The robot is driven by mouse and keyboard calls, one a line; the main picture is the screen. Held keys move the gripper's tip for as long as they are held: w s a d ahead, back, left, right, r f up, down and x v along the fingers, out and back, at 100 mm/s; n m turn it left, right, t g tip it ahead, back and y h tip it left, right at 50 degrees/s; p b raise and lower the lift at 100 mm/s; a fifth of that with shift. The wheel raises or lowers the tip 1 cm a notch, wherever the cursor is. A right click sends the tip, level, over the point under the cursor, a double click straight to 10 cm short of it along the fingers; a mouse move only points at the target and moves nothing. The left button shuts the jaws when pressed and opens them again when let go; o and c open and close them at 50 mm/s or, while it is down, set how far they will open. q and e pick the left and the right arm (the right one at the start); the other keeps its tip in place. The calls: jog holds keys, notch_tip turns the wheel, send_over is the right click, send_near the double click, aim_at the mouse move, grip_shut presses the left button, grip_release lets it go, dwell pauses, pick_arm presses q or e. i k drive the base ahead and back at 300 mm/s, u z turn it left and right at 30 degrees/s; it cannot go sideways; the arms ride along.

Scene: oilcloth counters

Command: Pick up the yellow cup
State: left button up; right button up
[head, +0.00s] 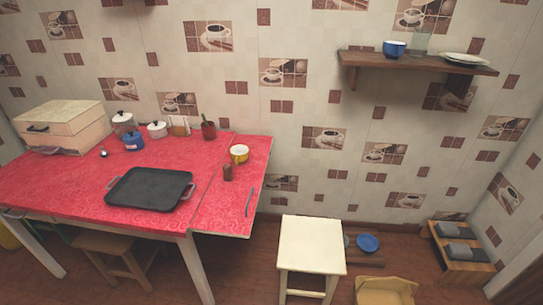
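The yellow cup (239,156), with a pale inside, stands upright on the right part of the red patterned table (90,185), near its back right edge. A small dark brown jar or shaker (228,173) stands just in front of it, slightly to the left. Neither of my grippers shows in the head view, so nothing can be seen touching the cup.
A black tray (150,189) lies on the table; pots, a blue container (133,142), a red pot (208,130) and a cream box (63,123) stand behind. A white stool (311,246) stands right of the table.

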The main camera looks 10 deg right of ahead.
aim_at(239, 154)
jog(key=k, duration=0.55)
jog(key=z, duration=1.1)
jog(key=i, duration=1.3)
jog(key=u, duration=0.4)
